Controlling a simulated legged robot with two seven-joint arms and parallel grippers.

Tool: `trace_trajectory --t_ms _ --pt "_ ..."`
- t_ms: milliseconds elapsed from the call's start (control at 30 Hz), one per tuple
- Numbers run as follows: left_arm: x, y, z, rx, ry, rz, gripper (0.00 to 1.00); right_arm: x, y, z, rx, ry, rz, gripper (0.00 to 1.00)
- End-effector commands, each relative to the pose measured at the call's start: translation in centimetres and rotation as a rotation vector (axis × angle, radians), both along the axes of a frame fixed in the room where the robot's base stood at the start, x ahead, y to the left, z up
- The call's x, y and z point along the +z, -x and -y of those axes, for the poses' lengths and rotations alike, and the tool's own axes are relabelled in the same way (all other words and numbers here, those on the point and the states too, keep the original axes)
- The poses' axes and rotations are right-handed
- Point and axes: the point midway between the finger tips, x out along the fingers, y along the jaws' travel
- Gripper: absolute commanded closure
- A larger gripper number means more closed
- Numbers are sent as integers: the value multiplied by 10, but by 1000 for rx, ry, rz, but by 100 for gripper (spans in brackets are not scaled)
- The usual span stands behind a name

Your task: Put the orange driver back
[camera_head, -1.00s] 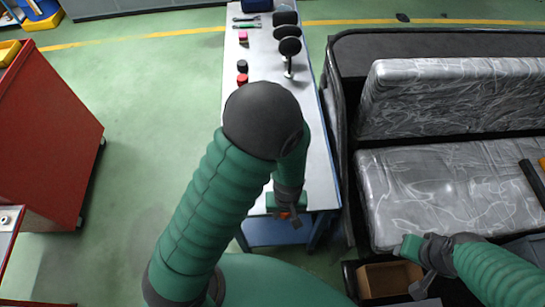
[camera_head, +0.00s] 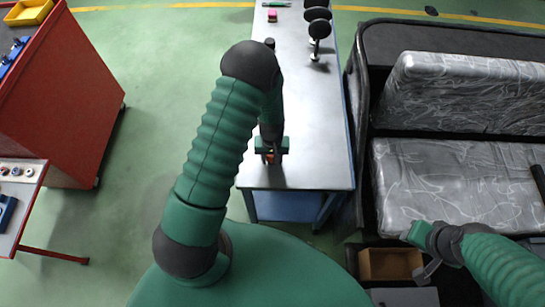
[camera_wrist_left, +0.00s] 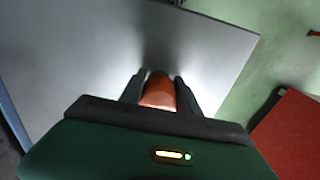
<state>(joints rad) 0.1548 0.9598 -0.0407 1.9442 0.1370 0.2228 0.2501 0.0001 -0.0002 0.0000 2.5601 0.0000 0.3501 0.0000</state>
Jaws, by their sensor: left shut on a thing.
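My left gripper (camera_head: 271,152) is over the near end of the grey-topped table. It is shut on the orange driver (camera_wrist_left: 158,92), whose rounded orange end shows between the two dark fingers in the left wrist view. A small bit of orange also shows at the fingertips in the head view. The rest of the driver is hidden, and I cannot tell whether it touches the tabletop (camera_head: 310,130). My right gripper (camera_head: 424,262) is at the lower right, beside the seat and above an open brown box; its fingers are unclear.
A red cabinet (camera_head: 70,100) stands at the left. In front of it is a low surface (camera_head: 30,175) with several small round items and a blue object. Black round-headed items (camera_head: 318,30) and a pink block (camera_head: 271,15) are on the table's far part. The plastic-wrapped seat (camera_head: 450,185) is at right.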

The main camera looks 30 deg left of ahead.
Motion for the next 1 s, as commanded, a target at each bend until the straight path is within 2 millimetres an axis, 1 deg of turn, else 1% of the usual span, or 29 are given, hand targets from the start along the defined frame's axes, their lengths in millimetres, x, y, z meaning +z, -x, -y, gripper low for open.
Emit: trace_trajectory --t_ms 100,133,300,567,667,767,1000 --pt "0 -1 1 -1 -1 -1 100 -1 0 0 0 0 0 64" --pt "-1 -1 1 -1 -1 -1 60 -1 0 0 0 0 0 64" --pt "0 -1 2 0 -2 0 40 -1 0 0 0 0 0 64" --pt "1 0 1 -1 0 0 40 -1 0 0 0 0 0 64" --pt "7 -1 1 -1 -1 1 40 -1 0 0 0 0 0 64" --pt "24 -1 1 -1 -1 4 40 -3 0 0 0 0 0 64" --pt "87 0 1 -2 -2 5 40 -7 0 0 0 0 0 64"
